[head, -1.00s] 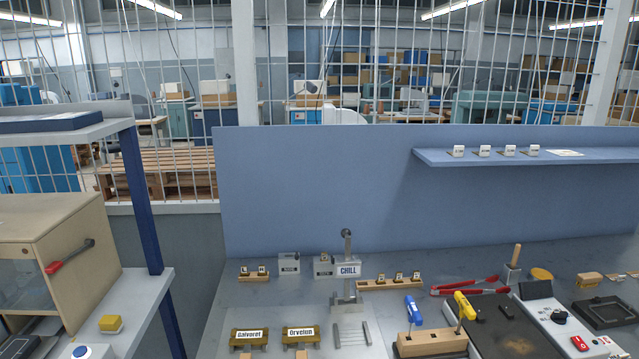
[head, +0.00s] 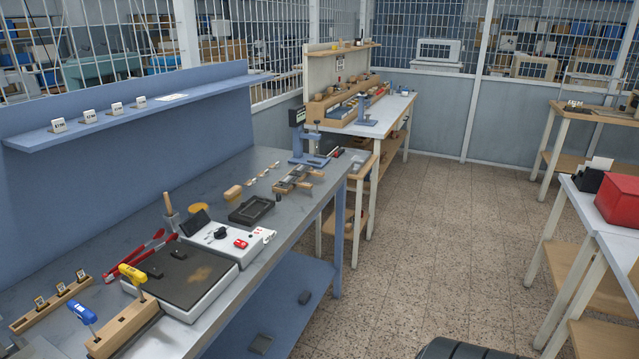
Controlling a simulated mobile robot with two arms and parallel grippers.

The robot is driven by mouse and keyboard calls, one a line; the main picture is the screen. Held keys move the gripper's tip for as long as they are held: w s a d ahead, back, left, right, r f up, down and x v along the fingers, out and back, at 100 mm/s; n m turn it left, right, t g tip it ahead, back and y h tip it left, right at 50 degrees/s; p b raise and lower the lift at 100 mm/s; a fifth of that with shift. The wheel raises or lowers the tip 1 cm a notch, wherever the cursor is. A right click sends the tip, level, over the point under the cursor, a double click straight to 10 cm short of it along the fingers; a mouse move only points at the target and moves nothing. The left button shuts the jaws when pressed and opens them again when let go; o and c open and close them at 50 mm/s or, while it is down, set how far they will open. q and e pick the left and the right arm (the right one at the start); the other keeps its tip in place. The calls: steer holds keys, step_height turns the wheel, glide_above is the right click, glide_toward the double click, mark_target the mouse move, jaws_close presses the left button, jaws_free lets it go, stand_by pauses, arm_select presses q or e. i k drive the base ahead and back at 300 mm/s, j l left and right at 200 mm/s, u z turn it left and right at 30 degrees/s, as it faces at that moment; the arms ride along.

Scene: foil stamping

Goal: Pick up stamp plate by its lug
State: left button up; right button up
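I cannot tell for certain which thing is the stamp plate. Two small dark pieces, one of them this block (head: 178,250), sit on the dark top of a white hotplate unit (head: 213,284) on the blue-edged bench. Neither shows a clear lug at this size. The name-labelled brass pieces of the earlier view are out of frame now. Neither of my grippers is in view.
A wooden block (head: 124,326) holds a yellow-handled tool (head: 132,273) and a blue-handled tool (head: 82,313). Red-handled tongs (head: 140,253), a black tray (head: 251,210) and a blue press (head: 302,140) are also on the bench (head: 228,185). The speckled floor (head: 440,230) at right is open.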

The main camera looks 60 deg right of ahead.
mark_target(286, 181)
steer(key=z, duration=1.6)
steer(key=i+l, duration=0.15)
